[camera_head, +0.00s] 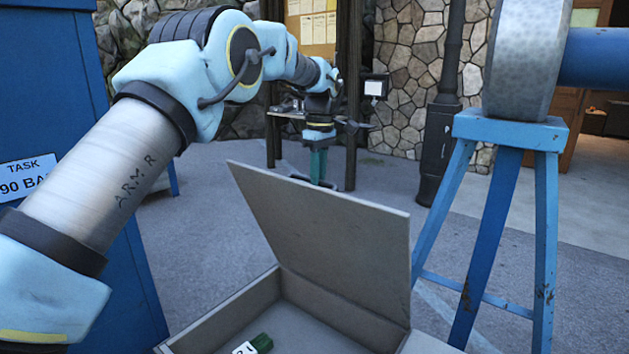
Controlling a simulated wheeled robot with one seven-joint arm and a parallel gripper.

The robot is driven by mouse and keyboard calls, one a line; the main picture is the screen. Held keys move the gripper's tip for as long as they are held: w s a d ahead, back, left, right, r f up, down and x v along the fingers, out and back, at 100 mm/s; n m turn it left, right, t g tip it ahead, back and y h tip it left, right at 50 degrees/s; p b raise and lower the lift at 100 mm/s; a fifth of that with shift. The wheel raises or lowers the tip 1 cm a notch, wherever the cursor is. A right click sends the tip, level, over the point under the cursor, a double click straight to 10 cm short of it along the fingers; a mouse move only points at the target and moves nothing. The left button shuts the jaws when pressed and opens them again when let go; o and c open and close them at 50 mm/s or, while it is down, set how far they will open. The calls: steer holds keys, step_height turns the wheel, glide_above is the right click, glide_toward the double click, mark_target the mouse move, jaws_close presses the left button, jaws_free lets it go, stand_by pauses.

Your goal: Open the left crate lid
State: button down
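A grey-beige crate (222,321) stands at the bottom centre, its near part cut off by the frame edge. Its flat lid (335,245) stands raised and tilted up along the far side, so the crate is open. My gripper (318,168) is beyond the lid's top edge, pointing down, and looks apart from the lid. Its green lower part shows small and far off, with the tip near the lid's edge. I cannot tell whether its fingers are open or shut.
A green item (262,342) with a white label lies in the crate. A blue trestle stand (545,230) holding a large grey reel (523,55) is at right. A blue cabinet (50,90) is at left. A dark post (440,130) and a notice board (310,25) stand behind. Grey ground between is clear.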

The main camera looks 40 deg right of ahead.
steer(key=shift+s+d+f, duration=0.1)
steer(key=shift+s+f, duration=0.05)
steer(key=shift+f, duration=0.15)
steer(key=c, duration=1.1)
jaws_free()
steer(key=o, duration=0.3)
steer(key=shift+r, duration=0.15)
step_height(320, 180, up, 11)
steer(key=shift+w+d, duration=0.2)
steer(key=shift+d, duration=0.15)
steer(key=shift+w, duration=0.1)
